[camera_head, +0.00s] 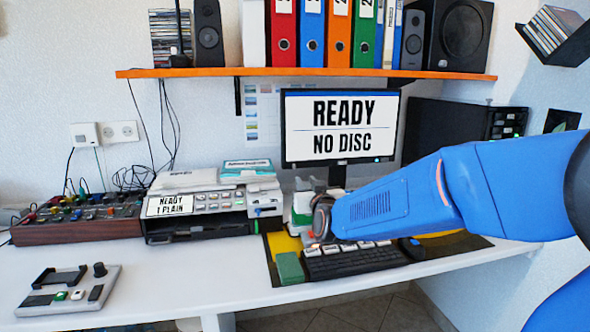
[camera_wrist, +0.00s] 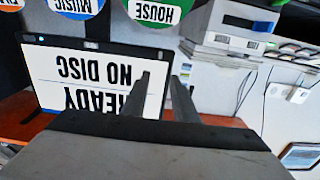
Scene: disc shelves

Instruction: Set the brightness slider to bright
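No control marked as the brightness slider can be made out. A light grey control panel (camera_head: 72,288) lies on the desk at the front left. It has a black bracket, a round knob, small buttons and dark parts too small to read. A monitor (camera_head: 341,126) at the back shows "READY / NO DISC"; it also shows upside down in the wrist view (camera_wrist: 90,85). My gripper (camera_wrist: 161,76) is open and empty, its two fingers apart in front of the monitor's edge. In the head view my arm reaches in from the right, over the keyboard, and its fingertips cannot be made out.
A keyboard (camera_head: 358,261) and green box (camera_head: 290,268) lie below my arm. A disc unit (camera_head: 200,204) reading "READY 1 PLAIN" and a mixer (camera_head: 78,219) stand left. An orange shelf (camera_head: 300,73) hangs above.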

